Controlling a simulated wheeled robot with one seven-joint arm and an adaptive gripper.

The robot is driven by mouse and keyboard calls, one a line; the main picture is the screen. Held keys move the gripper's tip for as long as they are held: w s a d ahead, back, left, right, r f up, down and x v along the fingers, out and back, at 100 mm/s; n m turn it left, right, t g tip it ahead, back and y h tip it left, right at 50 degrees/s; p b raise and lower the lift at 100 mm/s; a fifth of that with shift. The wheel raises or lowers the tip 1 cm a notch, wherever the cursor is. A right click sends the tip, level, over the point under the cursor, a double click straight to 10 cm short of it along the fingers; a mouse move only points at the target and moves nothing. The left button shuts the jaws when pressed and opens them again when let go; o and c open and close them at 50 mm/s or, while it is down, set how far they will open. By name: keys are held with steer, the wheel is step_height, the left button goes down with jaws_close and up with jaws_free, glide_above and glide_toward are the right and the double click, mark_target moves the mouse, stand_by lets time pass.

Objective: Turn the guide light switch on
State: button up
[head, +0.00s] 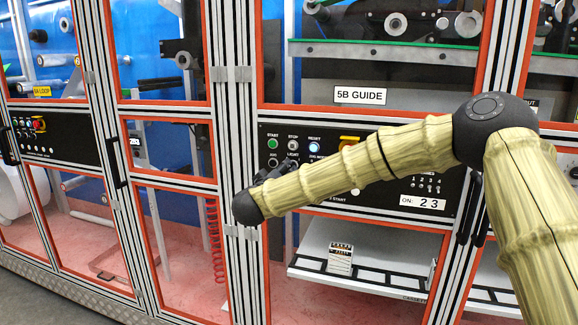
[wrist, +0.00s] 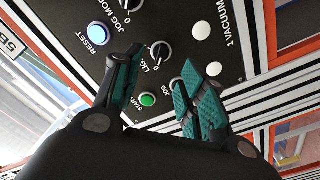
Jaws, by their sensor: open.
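The guide light switch is a black rotary knob (wrist: 161,51) under a partly covered LIGHT label. In the wrist view it lies just past my fingertips, between their lines. Its white pointer mark is too small to read surely. My gripper (wrist: 162,68) is open and empty, with one dark finger on the left and teal-padded fingers on the right. It faces the black control panel (wrist: 215,20); I cannot tell how far off the fingertips are. In the head view my arm covers much of the panel below the 5B GUIDE sign (head: 360,96), and the gripper is mostly hidden.
The green START button (wrist: 147,99), a knob labelled JOG (wrist: 177,85) and the blue RESET button (wrist: 98,33) sit close around the switch. White buttons (wrist: 200,31) are to the right. Orange-edged frames and metal posts (head: 238,150) border the panel.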

mark_target(290, 166)
steer(key=shift+p+x, duration=0.6)
steer(key=shift+x, duration=2.35)
jaws_close()
